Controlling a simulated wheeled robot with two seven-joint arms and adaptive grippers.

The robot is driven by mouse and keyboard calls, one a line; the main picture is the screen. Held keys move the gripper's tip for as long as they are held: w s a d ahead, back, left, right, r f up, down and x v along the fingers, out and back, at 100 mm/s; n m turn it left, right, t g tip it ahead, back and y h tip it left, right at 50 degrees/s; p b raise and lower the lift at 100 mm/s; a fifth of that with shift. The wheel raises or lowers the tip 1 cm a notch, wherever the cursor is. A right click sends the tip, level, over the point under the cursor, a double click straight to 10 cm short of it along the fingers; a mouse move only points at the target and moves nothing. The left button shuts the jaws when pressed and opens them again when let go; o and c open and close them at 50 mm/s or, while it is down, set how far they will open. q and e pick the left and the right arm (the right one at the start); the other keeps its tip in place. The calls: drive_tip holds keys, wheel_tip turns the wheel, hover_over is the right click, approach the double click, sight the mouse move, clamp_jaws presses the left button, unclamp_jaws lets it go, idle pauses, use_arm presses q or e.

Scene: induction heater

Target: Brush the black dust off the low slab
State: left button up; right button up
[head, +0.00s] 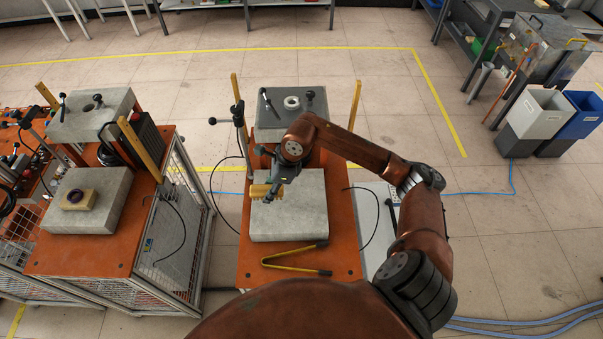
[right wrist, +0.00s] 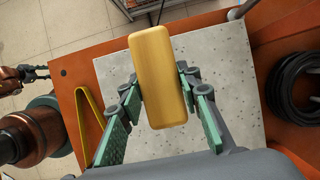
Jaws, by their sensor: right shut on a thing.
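The low slab (head: 303,222) is a pale grey square block on the orange bench top. It also shows in the right wrist view (right wrist: 225,65), with small dark specks scattered over its surface. My right gripper (head: 270,192) is above the far left part of the slab. It is shut on the brush (head: 258,191), whose yellow wooden block (right wrist: 160,70) sits between the green finger pads in the right wrist view. The bristles are hidden under the block, so I cannot tell whether they touch the slab.
Yellow tongs (head: 295,258) lie on the orange bench top (head: 345,250) in front of the slab. A taller grey block (head: 310,113) with a white ring stands behind it. Yellow posts flank the bench. A similar bench (head: 110,258) stands at left.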

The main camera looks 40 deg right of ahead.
drive_tip(key=shift+r+p, duration=0.6)
drive_tip(key=shift+r, duration=1.1)
drive_tip(key=shift+s+d, duration=0.1)
